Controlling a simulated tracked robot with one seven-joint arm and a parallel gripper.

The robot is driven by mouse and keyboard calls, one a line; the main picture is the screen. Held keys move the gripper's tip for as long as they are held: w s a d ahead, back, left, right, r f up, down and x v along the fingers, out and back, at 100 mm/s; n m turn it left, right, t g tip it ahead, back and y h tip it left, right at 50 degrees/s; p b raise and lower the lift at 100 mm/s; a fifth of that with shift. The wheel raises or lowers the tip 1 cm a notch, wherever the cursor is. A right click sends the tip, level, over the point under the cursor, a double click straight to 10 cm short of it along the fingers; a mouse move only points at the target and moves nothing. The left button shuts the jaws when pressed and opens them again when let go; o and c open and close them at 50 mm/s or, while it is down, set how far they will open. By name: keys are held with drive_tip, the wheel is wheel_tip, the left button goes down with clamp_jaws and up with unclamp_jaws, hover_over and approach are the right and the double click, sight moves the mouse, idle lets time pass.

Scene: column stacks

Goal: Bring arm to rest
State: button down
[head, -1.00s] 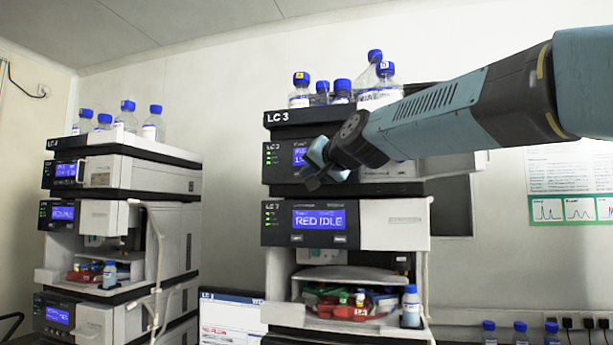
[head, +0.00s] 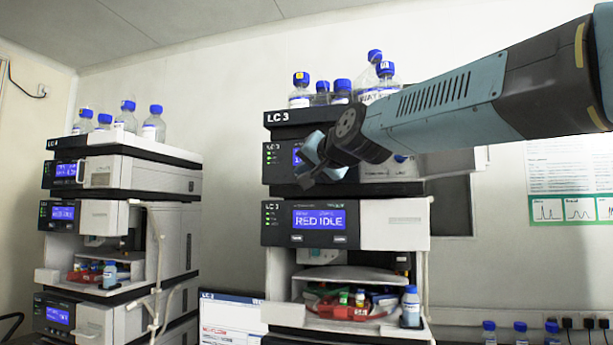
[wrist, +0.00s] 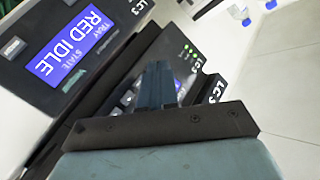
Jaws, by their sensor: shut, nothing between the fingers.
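My arm reaches in from the right edge in the head view. My gripper (head: 308,168) is in front of the upper modules of the LC 3 stack (head: 345,232), beside a partly covered blue display. In the wrist view my gripper (wrist: 157,84) shows as a dark bracket with its fingers together and nothing between them. Behind it the blue "RED IDLE" display (wrist: 75,48) and several green lights of the stack show tilted. I cannot tell the exact gap between the gripper and the stack front.
Blue-capped bottles (head: 342,90) stand on top of the LC 3 stack, close behind my arm. A second stack (head: 118,225) stands at the left, with bottles on it. A monitor (head: 228,318) is low between the stacks. A poster (head: 570,182) hangs on the right wall.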

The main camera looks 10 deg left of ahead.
idle(0.3)
drive_tip(key=s+d+f+g+h, duration=0.1)
drive_tip(key=s+d+f+h, duration=0.2)
drive_tip(key=d+f, duration=0.6)
drive_tip(key=s+d+f+g+h, duration=0.1)
drive_tip(key=s+d+f+h, duration=0.2)
drive_tip(key=d+f, duration=0.7)
drive_tip(key=s+d+f+g+h, duration=0.4)
drive_tip(key=s+d+f, duration=1.3)
drive_tip(key=d+f, duration=0.1)
drive_tip(key=shift+s+d+m+g+h, duration=0.3)
drive_tip(key=shift+d+m+g+h, duration=0.05)
drive_tip(key=shift+m+g+h, duration=0.05)
idle(0.8)
